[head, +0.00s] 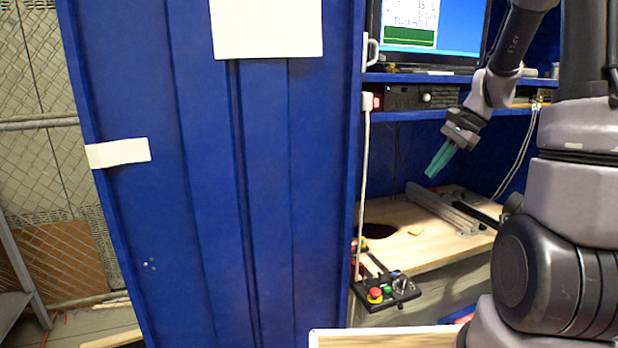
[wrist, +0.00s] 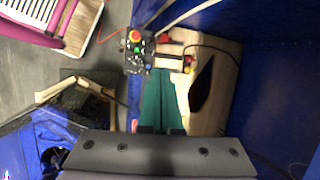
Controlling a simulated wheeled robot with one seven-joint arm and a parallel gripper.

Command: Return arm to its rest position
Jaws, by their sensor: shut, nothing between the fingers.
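My gripper (head: 439,160) shows in the head view with teal fingers pointing down and left, in front of the blue cabinet's open bay and above the wooden bench top. The fingers are together with nothing between them. In the wrist view my gripper (wrist: 158,85) also shows shut, its teal fingers reaching up the picture over the bench top. My arm comes in from the right side of the head view and is bent, with its forearm crossing in front of the monitor's right edge.
The wooden bench top (head: 440,243) has a dark hole (head: 379,230) and a metal rail (head: 445,208). A control box (head: 388,290) with a red button sits at its front edge. A monitor (head: 430,28) stands on the shelf above. A blue cabinet panel (head: 200,180) fills the left middle.

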